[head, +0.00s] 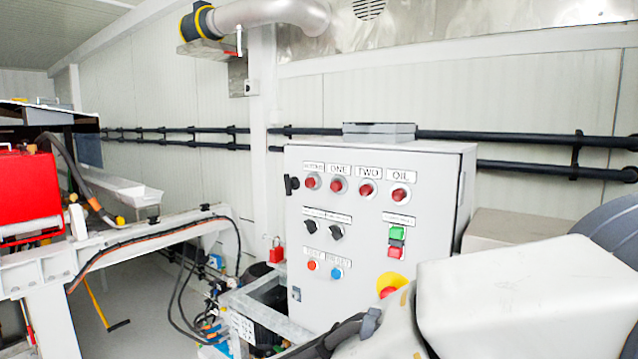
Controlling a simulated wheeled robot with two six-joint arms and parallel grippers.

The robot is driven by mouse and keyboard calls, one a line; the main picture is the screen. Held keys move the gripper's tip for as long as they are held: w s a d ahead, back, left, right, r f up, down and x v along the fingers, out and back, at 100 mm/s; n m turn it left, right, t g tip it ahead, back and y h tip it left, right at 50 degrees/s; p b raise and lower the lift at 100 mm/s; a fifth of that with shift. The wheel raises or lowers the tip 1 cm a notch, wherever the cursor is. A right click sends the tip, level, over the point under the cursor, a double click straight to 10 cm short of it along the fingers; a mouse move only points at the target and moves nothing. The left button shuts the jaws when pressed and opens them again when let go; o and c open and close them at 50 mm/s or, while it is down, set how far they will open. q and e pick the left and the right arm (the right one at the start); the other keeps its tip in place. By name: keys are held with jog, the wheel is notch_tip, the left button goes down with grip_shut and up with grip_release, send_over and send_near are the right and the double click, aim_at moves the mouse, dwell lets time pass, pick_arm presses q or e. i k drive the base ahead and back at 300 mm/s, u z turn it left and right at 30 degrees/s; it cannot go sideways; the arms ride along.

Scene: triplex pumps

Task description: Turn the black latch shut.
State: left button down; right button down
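The black latch (291,185) is a small dark handle at the left edge of the grey control cabinet's front (350,262), level with the top row of red lamps. It stands out from the panel; whether it is open or shut is too small to tell. No gripper is near it. A large pale arm link, which seems to be my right arm, fills the lower right. A dark part at its left end (345,336) may be my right gripper, low in front of the cabinet; its fingers cannot be made out. My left gripper is out of view.
The cabinet front carries red lamps, black selector knobs (336,232), a green button (396,233) and a red stop button on yellow (390,285). A white steel frame (150,238) with cables stands left. Black pipes (520,137) run along the wall.

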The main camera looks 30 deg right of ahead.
aim_at(288, 189)
jog(key=z, duration=0.35)
jog(key=i, duration=0.35)
jog(key=u, duration=0.15)
jog(key=k, duration=1.3)
jog(key=u, duration=0.65)
jog(key=i, duration=0.8)
jog(key=z, duration=0.55)
jog(key=i, duration=0.8)
jog(key=z, duration=0.6)
